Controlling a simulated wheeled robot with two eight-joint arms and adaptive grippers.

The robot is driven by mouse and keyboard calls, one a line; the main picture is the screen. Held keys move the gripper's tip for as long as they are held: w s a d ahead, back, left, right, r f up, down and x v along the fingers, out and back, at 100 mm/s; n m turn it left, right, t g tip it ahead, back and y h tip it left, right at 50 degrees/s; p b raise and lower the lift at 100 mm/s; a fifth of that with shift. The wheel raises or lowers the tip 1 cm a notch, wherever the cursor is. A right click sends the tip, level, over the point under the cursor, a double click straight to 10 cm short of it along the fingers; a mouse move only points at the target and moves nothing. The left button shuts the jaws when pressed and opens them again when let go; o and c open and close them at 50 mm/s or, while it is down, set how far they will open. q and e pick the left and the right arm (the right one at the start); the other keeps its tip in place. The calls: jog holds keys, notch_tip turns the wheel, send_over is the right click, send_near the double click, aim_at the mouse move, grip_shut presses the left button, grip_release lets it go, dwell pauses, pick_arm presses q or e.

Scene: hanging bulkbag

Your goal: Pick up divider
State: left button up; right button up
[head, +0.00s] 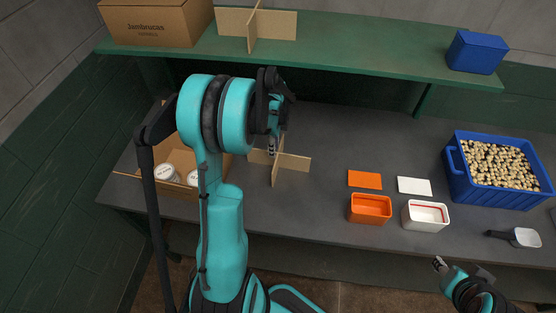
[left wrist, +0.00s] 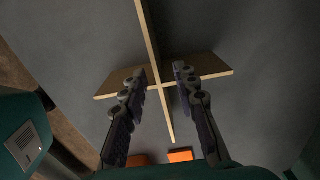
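A cardboard cross-shaped divider (head: 292,163) stands on the grey table, just right of the open carton. My left gripper (head: 271,148) is over the divider and hides part of it. In the left wrist view the two fingers of this gripper (left wrist: 160,72) are apart, on either side of one panel of the divider (left wrist: 206,66), near where the panels cross. I cannot tell whether they touch it. A second cross-shaped divider (head: 270,24) stands on the green shelf. My right gripper (head: 440,263) is at the lower right, away from both; its opening is unclear.
An open carton (head: 180,155) with white-lidded jars stands left, partly behind my arm. Orange (head: 371,209) and white (head: 426,215) containers, their lids, a scoop (head: 524,238) and a blue crate (head: 453,172) stand right. A closed box (head: 155,24) and blue bin (head: 476,52) are on the shelf.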

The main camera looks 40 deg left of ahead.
aim_at(278, 160)
pick_arm(q)
notch_tip(278, 160, down, 6)
jog(key=shift+s+r+b, duration=0.15)
jog(key=shift+b, duration=0.6)
jog(key=shift+c, duration=0.3)
grip_shut()
